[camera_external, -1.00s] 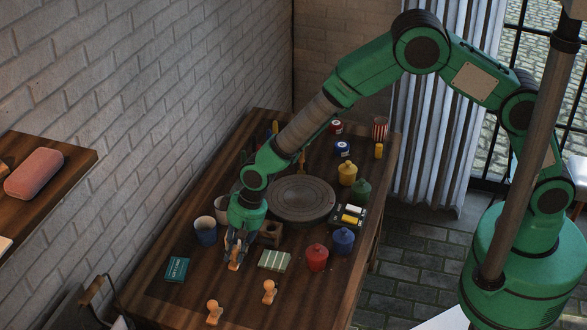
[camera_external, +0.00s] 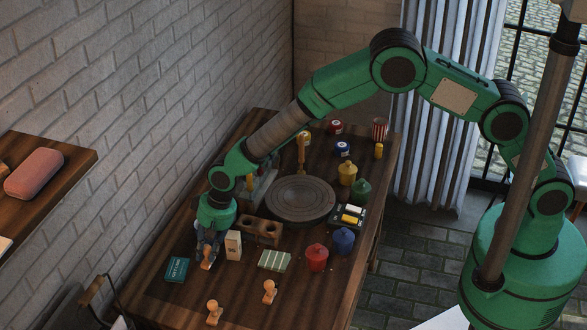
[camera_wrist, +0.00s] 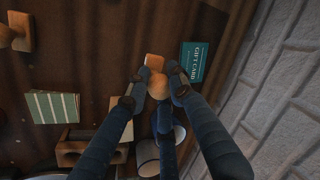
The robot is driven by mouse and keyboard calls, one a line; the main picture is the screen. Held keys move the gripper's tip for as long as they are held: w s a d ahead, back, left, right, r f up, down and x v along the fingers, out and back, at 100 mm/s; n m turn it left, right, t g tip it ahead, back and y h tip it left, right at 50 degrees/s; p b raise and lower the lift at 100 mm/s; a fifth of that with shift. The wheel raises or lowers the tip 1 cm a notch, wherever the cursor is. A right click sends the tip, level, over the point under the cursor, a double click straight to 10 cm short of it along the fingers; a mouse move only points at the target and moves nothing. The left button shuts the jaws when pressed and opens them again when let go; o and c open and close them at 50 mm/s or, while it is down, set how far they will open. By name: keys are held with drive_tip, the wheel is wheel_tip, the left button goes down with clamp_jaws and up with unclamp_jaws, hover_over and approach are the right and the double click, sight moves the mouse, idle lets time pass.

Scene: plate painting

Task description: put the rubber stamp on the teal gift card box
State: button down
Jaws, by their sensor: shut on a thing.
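My gripper (camera_external: 208,254) is shut on a wooden rubber stamp (camera_external: 206,266), with its base below the fingers. In the wrist view the stamp's round knob (camera_wrist: 158,88) sits between the fingertips. The teal gift card box (camera_external: 177,269) lies flat on the table just left of the held stamp. In the wrist view the box (camera_wrist: 191,62) is right of the stamp, with a gap between them. I cannot tell the stamp's exact height above the table.
Two other wooden stamps (camera_external: 214,312) (camera_external: 269,292) stand near the front. A cream box (camera_external: 233,245) stands close right of my gripper. A green striped block (camera_external: 274,260), wooden holder (camera_external: 262,230), turntable (camera_external: 300,200) and red pot (camera_external: 316,257) are further right.

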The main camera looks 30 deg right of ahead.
drive_tip(key=shift+w+a+f, duration=0.1)
drive_tip(key=shift+w+a, duration=0.6)
drive_tip(key=shift+a, duration=0.4)
drive_tip(key=shift+w+a+f, duration=0.1)
drive_tip(key=shift+w+a, duration=0.55)
drive_tip(key=shift+a, duration=0.45)
drive_tip(key=shift+w+a+f, duration=0.1)
drive_tip(key=shift+w+a, duration=0.6)
drive_tip(key=shift+a, duration=0.4)
drive_tip(key=shift+f, duration=0.1)
drive_tip(key=shift+f+b, duration=0.45)
drive_tip(key=shift+f, duration=1.25)
drive_tip(key=shift+f, duration=0.15)
drive_tip(key=c, duration=1.5)
unclamp_jaws()
drive_tip(key=shift+c, duration=0.2)
drive_tip(key=shift+p+v, duration=0.55)
drive_tip(key=shift+v, duration=5.6)
